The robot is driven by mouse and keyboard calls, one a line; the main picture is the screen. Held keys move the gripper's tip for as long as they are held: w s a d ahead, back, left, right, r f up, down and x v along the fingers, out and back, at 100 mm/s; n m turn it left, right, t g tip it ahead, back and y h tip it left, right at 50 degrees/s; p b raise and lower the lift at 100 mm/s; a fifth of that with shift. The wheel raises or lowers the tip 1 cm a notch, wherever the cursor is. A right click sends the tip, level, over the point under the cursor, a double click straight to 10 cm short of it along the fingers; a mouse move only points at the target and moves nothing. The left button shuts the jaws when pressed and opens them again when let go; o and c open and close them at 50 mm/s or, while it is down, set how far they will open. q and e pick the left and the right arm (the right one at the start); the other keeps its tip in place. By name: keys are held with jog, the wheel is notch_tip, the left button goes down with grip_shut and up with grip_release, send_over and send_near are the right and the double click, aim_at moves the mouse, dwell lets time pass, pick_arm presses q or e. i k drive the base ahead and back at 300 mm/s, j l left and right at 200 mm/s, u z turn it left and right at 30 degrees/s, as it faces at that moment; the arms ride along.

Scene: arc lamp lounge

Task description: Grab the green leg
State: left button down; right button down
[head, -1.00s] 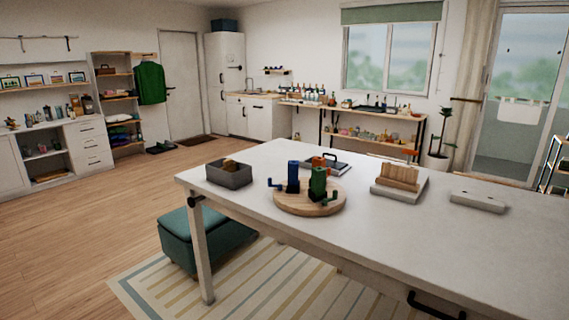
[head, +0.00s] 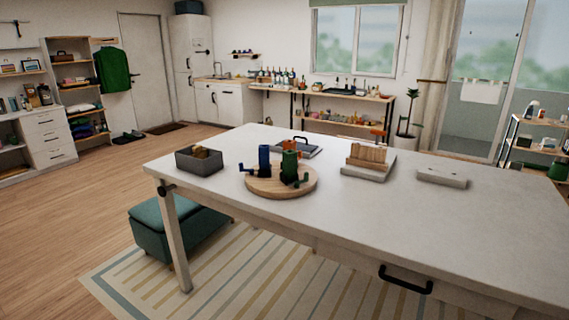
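A green leg-like piece (head: 289,164) stands upright on a round wooden board (head: 264,184) on the white table. It has a green tube shape at its base, sticking out low to the right. A blue upright piece (head: 264,159) of similar shape stands just left of it on the same board. Dark parts sit low between the two; their detail is too small to tell. Neither of my grippers shows in the head view.
The white table (head: 430,230) also holds a grey bin (head: 184,166) with brown items, a dark tray (head: 311,149) with a handle, a wooden rack on a grey base (head: 369,173) and a pale block (head: 442,178). A teal ottoman (head: 165,238) stands beside the table. The table's front right is clear.

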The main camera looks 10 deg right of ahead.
aim_at(289, 156)
jog(key=i+z, duration=0.15)
jog(key=z, duration=0.2)
jog(key=i+j+z, duration=0.15)
jog(key=z, duration=0.2)
jog(key=i+j+z, duration=0.1)
jog(key=z, duration=0.2)
jog(key=i+j+z, duration=0.35)
jog(key=i+j, duration=0.25)
jog(key=j, duration=0.3)
